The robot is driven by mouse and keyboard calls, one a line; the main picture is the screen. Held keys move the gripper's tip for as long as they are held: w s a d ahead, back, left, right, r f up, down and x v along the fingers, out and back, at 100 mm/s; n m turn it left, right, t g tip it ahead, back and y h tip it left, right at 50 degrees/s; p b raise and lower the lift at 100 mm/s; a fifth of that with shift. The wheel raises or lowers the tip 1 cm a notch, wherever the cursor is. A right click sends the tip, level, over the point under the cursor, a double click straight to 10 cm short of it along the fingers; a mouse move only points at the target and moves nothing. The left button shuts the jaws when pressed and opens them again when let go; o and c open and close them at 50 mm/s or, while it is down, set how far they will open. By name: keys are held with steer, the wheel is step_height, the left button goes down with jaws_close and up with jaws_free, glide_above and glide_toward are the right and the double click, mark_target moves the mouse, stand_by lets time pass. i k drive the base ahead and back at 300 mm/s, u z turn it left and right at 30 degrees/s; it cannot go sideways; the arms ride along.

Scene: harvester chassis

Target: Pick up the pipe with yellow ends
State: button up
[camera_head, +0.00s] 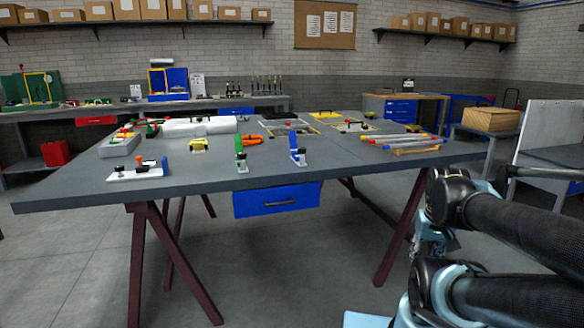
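Several thin light pipes (405,139) with coloured ends lie close together on a small wooden rack (417,151) at the right side of the large grey table (200,192). Blue and red-orange ends show among them. At this size I cannot clearly tell which pipe has the yellow ends. My arm reaches in at the lower right, in front of and below the table's right end. What looks like my gripper (432,243) is beside the table's right legs, well apart from the pipes. Its fingers are small and partly hidden by my arm, so their opening is unclear.
Green (240,154) and blue (297,149) upright clamps stand near the table's front edge. A white block with a toggle clamp (137,171) is at the left. A blue drawer (277,200) hangs under the table. A wooden box (491,119) stands on a side table at right.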

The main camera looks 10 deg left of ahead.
mark_target(409, 136)
steer(key=u, duration=0.8)
steer(key=i, duration=1.2)
steer(key=u, duration=0.25)
steer(key=k, duration=0.5)
steer(key=u, duration=1.8)
steer(key=k, duration=0.95)
